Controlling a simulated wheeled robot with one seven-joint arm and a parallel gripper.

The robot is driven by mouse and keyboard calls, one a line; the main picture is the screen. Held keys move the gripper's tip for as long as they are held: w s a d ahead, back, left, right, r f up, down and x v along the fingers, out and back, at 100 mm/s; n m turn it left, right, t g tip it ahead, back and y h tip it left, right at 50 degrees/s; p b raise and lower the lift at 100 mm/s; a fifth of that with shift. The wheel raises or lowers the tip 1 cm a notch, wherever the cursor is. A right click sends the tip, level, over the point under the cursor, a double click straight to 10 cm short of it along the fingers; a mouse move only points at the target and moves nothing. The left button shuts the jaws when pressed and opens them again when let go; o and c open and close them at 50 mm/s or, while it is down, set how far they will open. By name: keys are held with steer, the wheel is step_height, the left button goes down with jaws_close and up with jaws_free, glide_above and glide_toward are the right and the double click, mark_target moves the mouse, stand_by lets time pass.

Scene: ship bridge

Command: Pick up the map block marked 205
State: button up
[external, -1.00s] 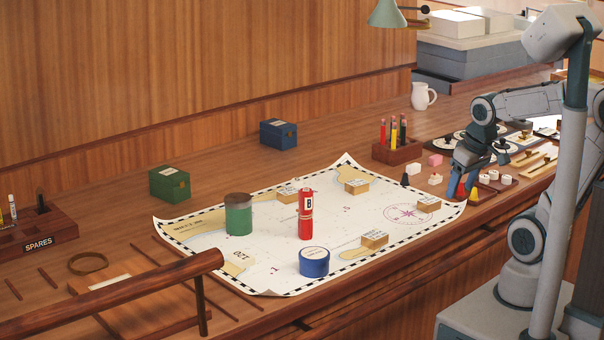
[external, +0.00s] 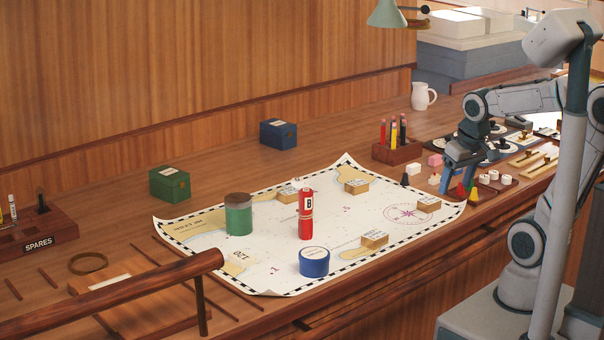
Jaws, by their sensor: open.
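Several small wooden map blocks lie on the chart (external: 330,212). One block (external: 357,186) is near its back edge, one (external: 428,204) near the right corner, one (external: 375,240) near the front edge, and one (external: 288,194) is partly hidden behind the red cylinder. Their markings are too small to read, so I cannot tell which is 205. My gripper (external: 458,190) is open and empty, pointing down just off the chart's right side, among small coloured pieces and to the right of the right-corner block.
A red cylinder marked B (external: 306,215), a green jar (external: 238,215) and a blue round tin (external: 314,262) stand on the chart. A pencil holder (external: 398,150) stands behind it. Small pieces, including a yellow one (external: 473,194), crowd around my gripper.

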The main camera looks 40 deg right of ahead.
steer(key=w+a+m+g+b, duration=0.1)
steer(key=w+a+m+b, duration=0.35)
steer(key=w+m, duration=0.25)
steer(key=m+g+b, duration=0.2)
steer(key=m+b, duration=0.4)
steer(key=m, duration=0.3)
glide_above(375, 234)
steer(key=d, duration=0.1)
steer(key=f, duration=0.2)
step_height(375, 234, down, 7)
steer(key=shift+s+f+b, duration=0.1)
steer(key=shift+s+b, duration=0.05)
steer(key=shift+b, duration=0.15)
steer(key=shift+a+f, duration=0.15)
steer(key=shift+f, duration=0.75)
steer(key=shift+a+f, duration=0.2)
steer(key=shift+f, duration=0.75)
steer(key=shift+a+f, duration=0.15)
steer(key=shift+f, duration=0.75)
steer(key=shift+c, duration=0.3)
steer(key=c, duration=1)
